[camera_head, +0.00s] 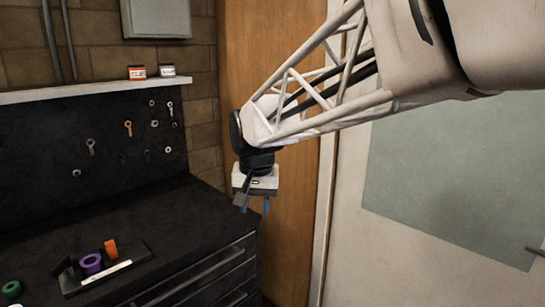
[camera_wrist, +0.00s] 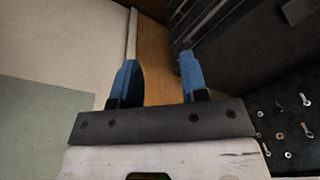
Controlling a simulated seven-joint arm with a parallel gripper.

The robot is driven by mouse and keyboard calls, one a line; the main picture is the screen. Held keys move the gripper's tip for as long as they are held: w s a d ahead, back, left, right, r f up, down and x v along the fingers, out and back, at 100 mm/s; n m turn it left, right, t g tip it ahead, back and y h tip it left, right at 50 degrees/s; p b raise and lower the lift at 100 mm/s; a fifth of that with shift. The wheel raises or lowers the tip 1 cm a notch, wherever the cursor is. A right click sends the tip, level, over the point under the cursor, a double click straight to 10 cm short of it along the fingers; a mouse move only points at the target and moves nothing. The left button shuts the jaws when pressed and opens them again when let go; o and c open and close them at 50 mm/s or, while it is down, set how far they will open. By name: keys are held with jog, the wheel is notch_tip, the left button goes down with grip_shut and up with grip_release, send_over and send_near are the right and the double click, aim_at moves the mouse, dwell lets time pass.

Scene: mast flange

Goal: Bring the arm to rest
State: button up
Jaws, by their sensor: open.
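My gripper (camera_head: 253,204) hangs at the end of my white lattice arm, pointing down, to the right of the dark workbench (camera_head: 180,215) in the head view. Its two blue fingers stand apart with nothing between them. In the wrist view, my gripper (camera_wrist: 160,78) also shows open and empty, with the wooden door and floor area behind the fingers. The arm reaches in from the upper right and touches nothing that I can see.
A small tray (camera_head: 125,262) on the bench bears a purple ring (camera_head: 91,263) and an orange ring (camera_head: 111,248). A green ring (camera_head: 12,289) lies left of it. A dark pegboard (camera_head: 60,140) with several hanging parts and a shelf (camera_head: 95,90) stand behind. Drawers (camera_head: 215,275) face right.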

jog(key=s+d+f, duration=0.3)
jog(key=s+d, duration=0.8)
jog(key=s, duration=0.1)
jog(key=s+d+f+t, duration=0.1)
jog(key=s+d+f, duration=0.3)
jog(key=s+d, duration=0.7)
jog(key=shift+s+d+f+h, duration=0.2)
jog(key=shift+s+f+h, duration=0.15)
jog(key=shift+s, duration=0.6)
